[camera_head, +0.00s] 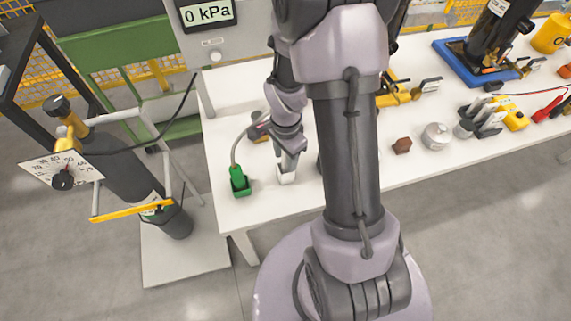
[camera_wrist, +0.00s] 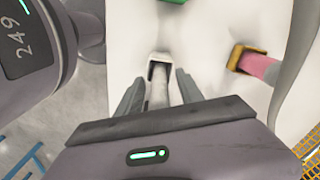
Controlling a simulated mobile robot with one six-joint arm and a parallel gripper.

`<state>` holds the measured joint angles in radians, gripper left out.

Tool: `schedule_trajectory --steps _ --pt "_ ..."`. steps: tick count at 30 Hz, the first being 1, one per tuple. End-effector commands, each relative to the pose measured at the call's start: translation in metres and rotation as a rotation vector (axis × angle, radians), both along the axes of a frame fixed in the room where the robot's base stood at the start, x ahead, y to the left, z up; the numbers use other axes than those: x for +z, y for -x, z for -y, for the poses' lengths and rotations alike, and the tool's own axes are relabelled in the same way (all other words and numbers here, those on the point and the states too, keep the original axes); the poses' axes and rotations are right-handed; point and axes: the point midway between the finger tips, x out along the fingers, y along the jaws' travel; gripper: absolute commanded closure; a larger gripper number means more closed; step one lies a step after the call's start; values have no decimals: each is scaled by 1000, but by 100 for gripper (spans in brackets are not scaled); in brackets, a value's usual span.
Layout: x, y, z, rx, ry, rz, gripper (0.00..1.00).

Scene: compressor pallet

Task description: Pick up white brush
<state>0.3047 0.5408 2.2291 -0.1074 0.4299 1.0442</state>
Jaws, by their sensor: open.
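The white brush (camera_wrist: 158,84) is on the white table, with its darker-edged end toward the top of the wrist view. In the head view, its white end (camera_head: 286,177) shows just below my gripper (camera_head: 287,160), near the table's front edge. My gripper (camera_wrist: 160,88) is open in the wrist view, with one finger on each side of the brush and a visible gap to each. The rest of the brush is hidden behind the gripper body. I cannot tell how far the fingertips are above the table.
A green block-like thing with a hose (camera_head: 240,181) stands left of the brush. A pink-and-yellow thing (camera_wrist: 255,63) lies to the right in the wrist view. A brown piece (camera_head: 402,146) and a grey round part (camera_head: 436,136) are farther right. A gas cylinder (camera_head: 124,166) stands left of the table.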

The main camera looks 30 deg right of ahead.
Motion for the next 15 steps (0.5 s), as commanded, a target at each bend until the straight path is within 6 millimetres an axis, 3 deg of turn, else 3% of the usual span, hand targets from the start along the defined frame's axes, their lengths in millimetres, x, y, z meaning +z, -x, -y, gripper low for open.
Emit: schedule_trajectory --steps 2,9,15 --pt "2 0 0 0 0 0 56" --pt "2 0 0 0 0 0 100" --pt "2 0 0 1 0 0 100"
